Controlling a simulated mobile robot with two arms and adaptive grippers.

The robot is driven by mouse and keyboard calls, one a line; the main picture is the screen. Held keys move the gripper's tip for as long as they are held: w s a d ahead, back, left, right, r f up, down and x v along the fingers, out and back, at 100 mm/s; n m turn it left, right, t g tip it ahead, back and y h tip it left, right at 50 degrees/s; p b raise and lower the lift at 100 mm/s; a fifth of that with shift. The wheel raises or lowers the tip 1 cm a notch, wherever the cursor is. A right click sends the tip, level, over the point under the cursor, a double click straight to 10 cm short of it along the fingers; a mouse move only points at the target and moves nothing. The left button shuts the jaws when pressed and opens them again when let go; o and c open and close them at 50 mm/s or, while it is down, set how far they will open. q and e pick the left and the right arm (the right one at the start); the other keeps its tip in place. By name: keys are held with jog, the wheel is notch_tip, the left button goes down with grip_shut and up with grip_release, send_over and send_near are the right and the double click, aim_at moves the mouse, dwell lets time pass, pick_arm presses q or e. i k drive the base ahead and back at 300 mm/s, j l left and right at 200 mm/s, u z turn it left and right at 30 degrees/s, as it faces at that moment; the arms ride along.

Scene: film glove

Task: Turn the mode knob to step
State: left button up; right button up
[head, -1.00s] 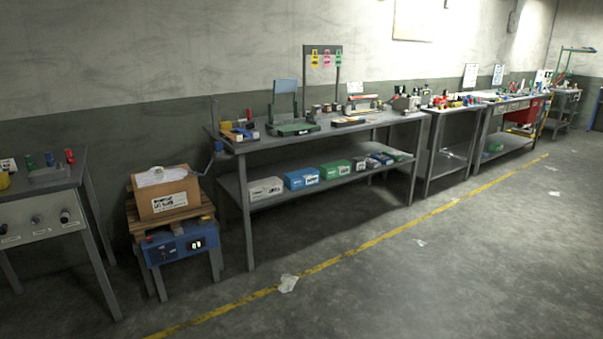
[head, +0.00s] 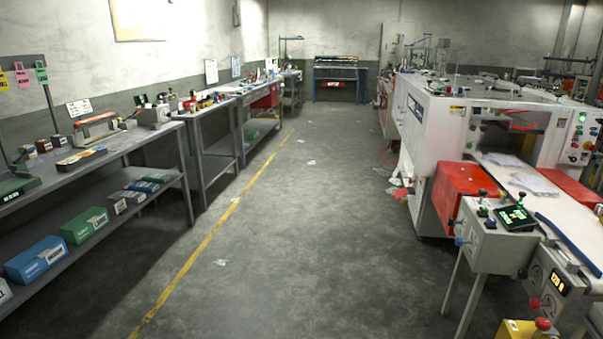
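No knob can be read as the mode knob, and no "step" marking is legible. On the right, a grey control box (head: 485,245) on legs carries several small knobs and a dark panel with a green display (head: 516,217). Beside it is a unit with a lit display (head: 559,283) and round dials. A white machine (head: 428,135) behind them has a column of coloured buttons (head: 578,135) on its front. Neither of my grippers is in the head view.
A wide clear aisle (head: 290,230) runs ahead, with a yellow floor line (head: 215,232) on its left. Workbenches (head: 150,137) with boxes line the left wall. Scraps of paper lie on the floor.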

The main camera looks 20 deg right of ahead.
aim_at(482, 193)
jog(key=i+l+z, duration=0.2)
jog(key=i+z, duration=0.25)
jog(key=i, duration=0.3)
jog(key=i+j+z, duration=0.1)
jog(key=i+z, duration=0.4)
jog(key=i, duration=0.2)
